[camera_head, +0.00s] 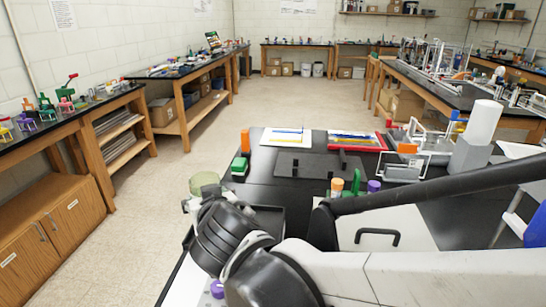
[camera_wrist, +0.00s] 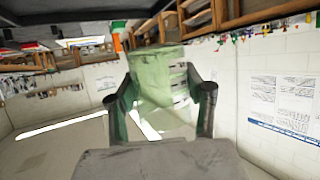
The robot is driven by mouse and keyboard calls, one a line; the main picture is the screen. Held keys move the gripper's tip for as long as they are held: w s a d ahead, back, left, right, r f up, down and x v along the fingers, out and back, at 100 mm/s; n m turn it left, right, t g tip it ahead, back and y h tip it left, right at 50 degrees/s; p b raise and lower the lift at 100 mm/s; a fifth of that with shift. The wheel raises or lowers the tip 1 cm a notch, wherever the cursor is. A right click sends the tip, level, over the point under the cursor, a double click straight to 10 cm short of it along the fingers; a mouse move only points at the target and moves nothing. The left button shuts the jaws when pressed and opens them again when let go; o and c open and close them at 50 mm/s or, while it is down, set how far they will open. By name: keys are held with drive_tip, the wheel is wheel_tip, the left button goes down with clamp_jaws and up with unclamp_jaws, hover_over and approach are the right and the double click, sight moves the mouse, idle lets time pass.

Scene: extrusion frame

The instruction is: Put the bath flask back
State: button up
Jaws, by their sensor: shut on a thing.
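The flask (camera_head: 205,181) is pale green and translucent. In the head view its top shows just beyond my wrist, at the left edge of the black bench (camera_head: 290,195). In the wrist view the flask (camera_wrist: 158,75) fills the space between the two dark fingers of my gripper (camera_wrist: 160,95), which is shut on it. My gripper (camera_head: 193,204) is mostly hidden behind my black wrist in the head view. The flask's lower part is hidden there too. I cannot make out a bath or the flask's place.
Several small capped bottles (camera_head: 337,187) stand near my arm. A grey block with a white cylinder (camera_head: 484,122) stands at right. Open floor (camera_head: 215,140) lies left.

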drive_tip(key=w+d+f, duration=0.2)
drive_tip(key=d, duration=0.1)
drive_tip(key=w+d+f, duration=0.1)
drive_tip(key=d+f, duration=0.1)
drive_tip(key=shift+w+b, duration=0.35)
drive_tip(key=shift+f+b, duration=0.5)
drive_tip(key=shift+f, duration=1.4)
drive_tip(key=shift+f, duration=0.2)
drive_tip(key=o, duration=1.2)
drive_tip(key=shift+r, duration=0.15)
drive_tip(key=shift+s+r, duration=0.1)
drive_tip(key=shift+r, duration=0.05)
drive_tip(key=p+v, duration=0.2)
drive_tip(key=v, duration=0.9)
drive_tip(key=shift+s+d+p, duration=0.25)
drive_tip(key=shift+s+p, duration=0.05)
drive_tip(key=shift+r, duration=0.15)
